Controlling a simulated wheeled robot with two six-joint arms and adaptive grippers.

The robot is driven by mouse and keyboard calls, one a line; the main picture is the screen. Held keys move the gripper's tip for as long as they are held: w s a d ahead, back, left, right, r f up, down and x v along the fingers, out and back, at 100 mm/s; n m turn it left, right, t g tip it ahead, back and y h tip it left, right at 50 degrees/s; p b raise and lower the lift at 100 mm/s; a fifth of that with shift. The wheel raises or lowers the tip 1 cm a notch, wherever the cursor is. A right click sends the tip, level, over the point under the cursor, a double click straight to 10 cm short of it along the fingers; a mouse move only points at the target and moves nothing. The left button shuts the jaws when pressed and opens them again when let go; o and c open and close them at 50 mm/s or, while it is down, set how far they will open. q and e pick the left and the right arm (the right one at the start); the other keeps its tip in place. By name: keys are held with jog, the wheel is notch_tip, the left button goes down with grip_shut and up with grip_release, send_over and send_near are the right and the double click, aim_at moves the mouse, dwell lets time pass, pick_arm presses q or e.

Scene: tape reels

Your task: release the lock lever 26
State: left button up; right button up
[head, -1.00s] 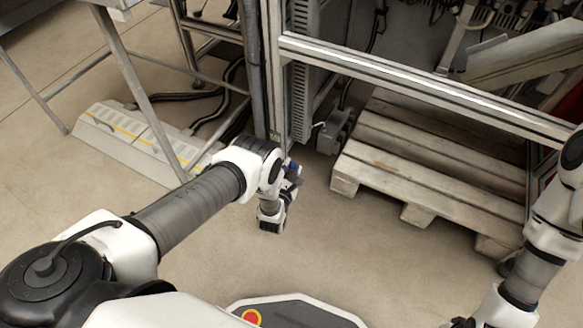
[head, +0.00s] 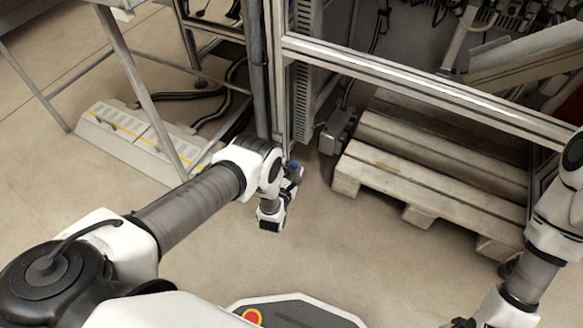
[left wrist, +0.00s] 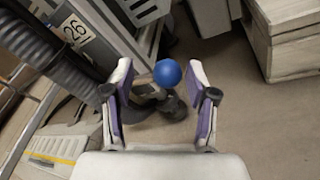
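The lock lever shows as a round blue knob (left wrist: 168,73) on a dark stem in the left wrist view. A plate marked 26 (left wrist: 76,30) is on the frame at its upper left. My left gripper (left wrist: 160,88) is open, its two purple-lined fingers on either side of the knob in the picture, with a gap on both sides. Whether the knob is in depth between the fingertips, I cannot tell. In the head view my left gripper (head: 291,181) is low beside the frame post, and a bit of the blue knob (head: 294,166) shows there.
A metal frame with a horizontal rail (head: 430,88) stands ahead. A wooden pallet (head: 430,180) lies under it on the right. A pale cable ramp (head: 130,140) and black hoses lie on the left. The floor in front of the pallet is clear.

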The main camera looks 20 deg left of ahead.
pick_arm(q)
jog(key=shift+d, duration=0.1)
jog(key=shift+s, duration=0.2)
jog(key=s+d+r, duration=0.1)
jog(key=s, duration=1)
jog(key=shift+s+d+r, duration=0.2)
jog(key=shift+d+r, duration=0.05)
jog(key=shift+r, duration=0.05)
